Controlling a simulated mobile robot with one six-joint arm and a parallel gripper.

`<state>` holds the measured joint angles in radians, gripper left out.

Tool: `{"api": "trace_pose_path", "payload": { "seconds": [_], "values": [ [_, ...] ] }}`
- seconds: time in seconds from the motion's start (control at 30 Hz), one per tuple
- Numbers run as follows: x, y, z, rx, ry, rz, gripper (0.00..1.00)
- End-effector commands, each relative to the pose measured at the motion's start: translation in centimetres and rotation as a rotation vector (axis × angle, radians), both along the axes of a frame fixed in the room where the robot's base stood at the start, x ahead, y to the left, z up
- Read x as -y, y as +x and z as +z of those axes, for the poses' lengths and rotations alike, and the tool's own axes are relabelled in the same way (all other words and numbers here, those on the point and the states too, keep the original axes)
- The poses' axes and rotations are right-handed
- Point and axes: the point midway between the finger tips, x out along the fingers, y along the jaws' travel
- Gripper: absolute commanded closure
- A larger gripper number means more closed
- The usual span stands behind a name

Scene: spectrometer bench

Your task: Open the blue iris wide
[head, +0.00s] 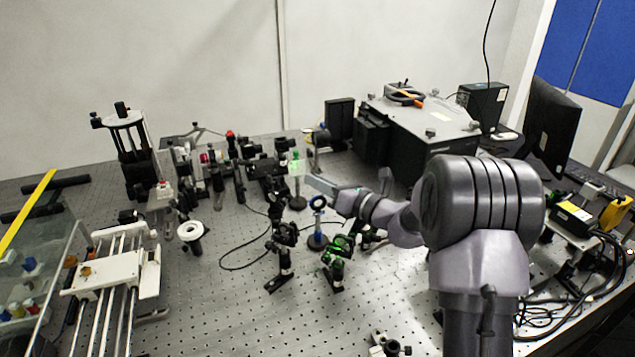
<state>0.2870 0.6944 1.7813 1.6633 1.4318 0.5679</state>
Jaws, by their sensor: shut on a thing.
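The exact spot gripped, and any lever there, is too small and partly hidden to make out. How wide the iris opening is cannot be told.
A green-marked mount (338,262) and a black mount (281,255) stand close in front of the iris. A green-topped post (297,180) stands just behind. Several optics crowd the back left. A large grey box (425,125) stands at the back right.

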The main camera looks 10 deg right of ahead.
Motion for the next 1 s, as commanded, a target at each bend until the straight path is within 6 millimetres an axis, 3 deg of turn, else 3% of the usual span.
{"api": "trace_pose_path", "payload": {
  "seconds": [0.23, 0.43, 0.47, 0.57, 0.87, 1.0],
  "values": [
    [0.6, 0.1, -0.1, -0.020, 0.127, 0.000, 1.00],
    [0.5, 0.1, -0.1, -0.019, 0.125, 0.000, 1.00],
    [0.5, 0.1, -0.1, -0.019, 0.125, 0.000, 0.82],
    [0.5, 0.1, -0.1, -0.019, 0.125, 0.000, 0.65],
    [0.7, -0.1, -0.1, -0.019, 0.125, 0.000, 0.65],
    [2.4, -2.0, -0.1, -0.021, 0.127, -0.004, 0.65]
  ]
}}
